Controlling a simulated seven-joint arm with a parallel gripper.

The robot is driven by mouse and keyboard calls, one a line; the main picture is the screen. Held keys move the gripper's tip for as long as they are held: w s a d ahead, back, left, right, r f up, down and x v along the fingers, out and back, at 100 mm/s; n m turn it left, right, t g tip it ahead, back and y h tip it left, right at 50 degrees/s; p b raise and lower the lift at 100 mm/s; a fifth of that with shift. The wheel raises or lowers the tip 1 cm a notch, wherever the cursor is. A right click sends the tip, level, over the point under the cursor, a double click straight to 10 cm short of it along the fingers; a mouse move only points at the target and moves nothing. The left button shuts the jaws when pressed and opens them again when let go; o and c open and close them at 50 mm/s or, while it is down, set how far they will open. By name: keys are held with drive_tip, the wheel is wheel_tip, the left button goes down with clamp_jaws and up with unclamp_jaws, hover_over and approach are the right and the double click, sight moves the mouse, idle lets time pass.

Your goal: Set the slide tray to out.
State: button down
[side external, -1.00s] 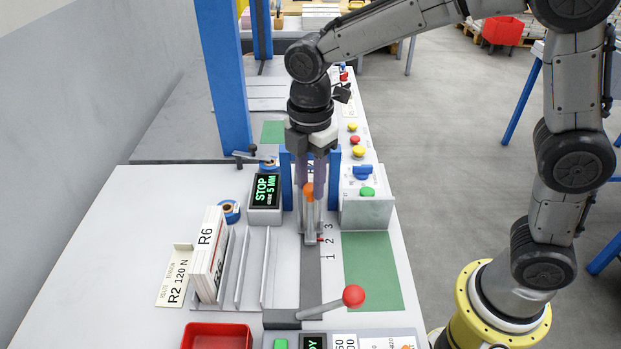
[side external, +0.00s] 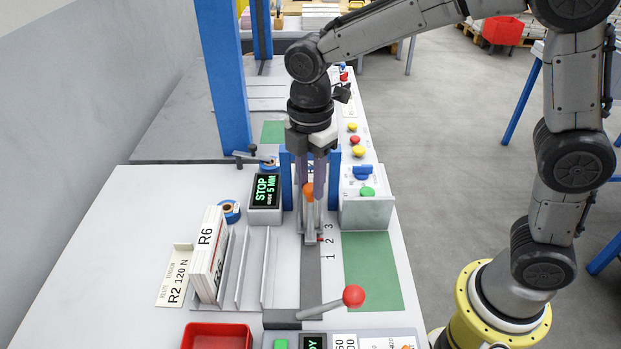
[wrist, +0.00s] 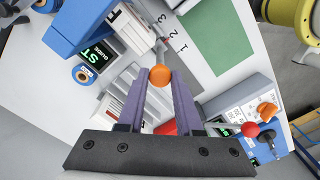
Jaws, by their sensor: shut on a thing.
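The slide tray (side external: 311,232) is a narrow grey metal piece on a dark track (side external: 311,270) running toward the front of the bench. A red mark at its front edge sits by the number 2 of the printed scale 1, 2, 3 (side external: 330,241). An orange round knob (side external: 307,190) stands up from the tray. My gripper (side external: 311,186) points down with its purple fingers shut on this knob. In the wrist view the orange knob (wrist: 159,74) lies between my two fingertips. The fingers and knob hide part of the tray.
Blue posts (side external: 287,180) flank the track close behind my gripper. A STOP display (side external: 266,190) stands left, a button box (side external: 367,205) right.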

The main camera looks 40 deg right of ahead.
drive_tip(key=shift+r, duration=0.1)
drive_tip(key=s+a, duration=1.1)
drive_tip(key=shift+s+a, duration=0.3)
drive_tip(key=shift+a, duration=0.05)
idle(0.4)
drive_tip(key=c, duration=0.9)
unclamp_jaws()
drive_tip(key=shift+s, duration=0.1)
drive_tip(key=o, duration=0.3)
wheel_tip(320, 180, up, 14)
drive_tip(key=shift+f, duration=0.1)
